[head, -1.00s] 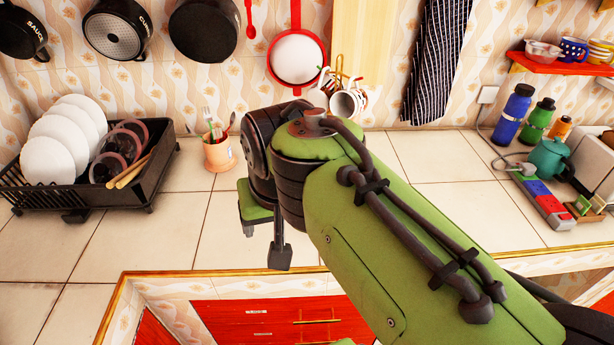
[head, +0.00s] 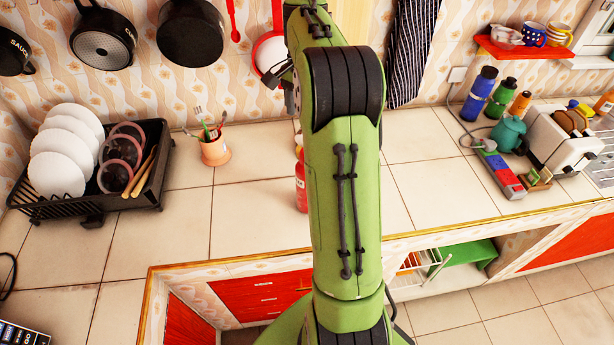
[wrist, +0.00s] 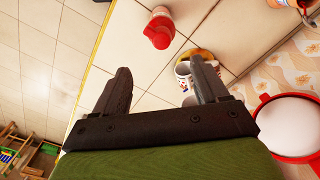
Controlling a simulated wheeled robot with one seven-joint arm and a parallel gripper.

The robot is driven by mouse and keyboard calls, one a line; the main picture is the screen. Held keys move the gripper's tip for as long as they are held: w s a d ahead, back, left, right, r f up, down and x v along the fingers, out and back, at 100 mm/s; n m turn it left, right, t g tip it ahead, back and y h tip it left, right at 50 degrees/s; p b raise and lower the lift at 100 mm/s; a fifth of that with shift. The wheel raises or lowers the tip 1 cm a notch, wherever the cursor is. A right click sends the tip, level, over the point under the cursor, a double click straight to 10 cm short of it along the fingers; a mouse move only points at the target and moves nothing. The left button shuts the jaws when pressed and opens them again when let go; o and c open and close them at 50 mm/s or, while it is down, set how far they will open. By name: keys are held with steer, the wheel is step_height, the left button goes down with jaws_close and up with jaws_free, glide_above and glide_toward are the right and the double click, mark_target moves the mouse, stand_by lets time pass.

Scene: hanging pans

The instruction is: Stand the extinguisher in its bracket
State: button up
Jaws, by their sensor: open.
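The red extinguisher (head: 301,182) stands on the tiled counter in the head view, partly hidden behind my arm. A red object with a white part, which looks like the extinguisher (wrist: 159,30), shows from above in the wrist view, beyond my fingertips. My gripper (wrist: 162,78) is open, with two dark fingers spread apart and nothing between them that I can see held. It is apart from the extinguisher. I cannot make out the bracket in either view.
A red-rimmed pan (wrist: 288,125) hangs on the wall. A dish rack (head: 90,200) and an orange utensil cup (head: 215,152) are left; bottles (head: 478,95) and a toaster (head: 562,140) are right. Counter between is mostly clear.

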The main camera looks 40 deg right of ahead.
step_height(320, 180, down, 9)
steer(key=shift+w+r+b, duration=0.1)
steer(key=shift+r+b, duration=0.05)
steer(key=shift+b, duration=0.3)
steer(key=f, duration=0.5)
steer(key=shift+d+f, duration=0.3)
steer(key=shift+f, duration=0.05)
steer(key=shift+a, duration=0.1)
steer(key=shift+c, duration=0.8)
jaws_close()
steer(key=shift+r, duration=0.1)
